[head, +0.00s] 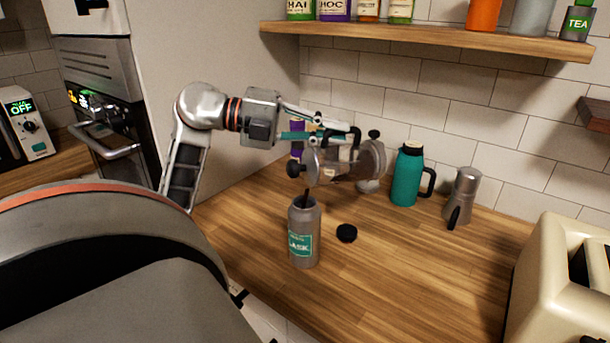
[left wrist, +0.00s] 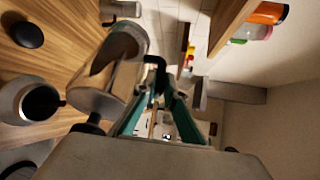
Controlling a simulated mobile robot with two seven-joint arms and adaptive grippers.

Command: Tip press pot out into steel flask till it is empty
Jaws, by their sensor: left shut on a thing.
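The press pot (head: 345,168), glass with steel ends and black knobs, is tipped nearly on its side above the steel flask. My left gripper (head: 345,135) is shut on its black handle. The steel flask (head: 304,245), grey with a teal label, stands upright and open on the counter. A thin dark stream shows between the pot's lower left end and the flask's mouth. In the left wrist view the pot (left wrist: 122,55) holds some dark liquid, and the flask's open mouth (left wrist: 40,103) is below its rim. My right gripper is not in view.
A black lid (head: 346,233) lies on the counter right of the flask. A teal jug (head: 406,180) and a moka pot (head: 463,192) stand behind to the right. A cream toaster (head: 560,270) fills the right corner. A wooden shelf (head: 440,38) with jars hangs above.

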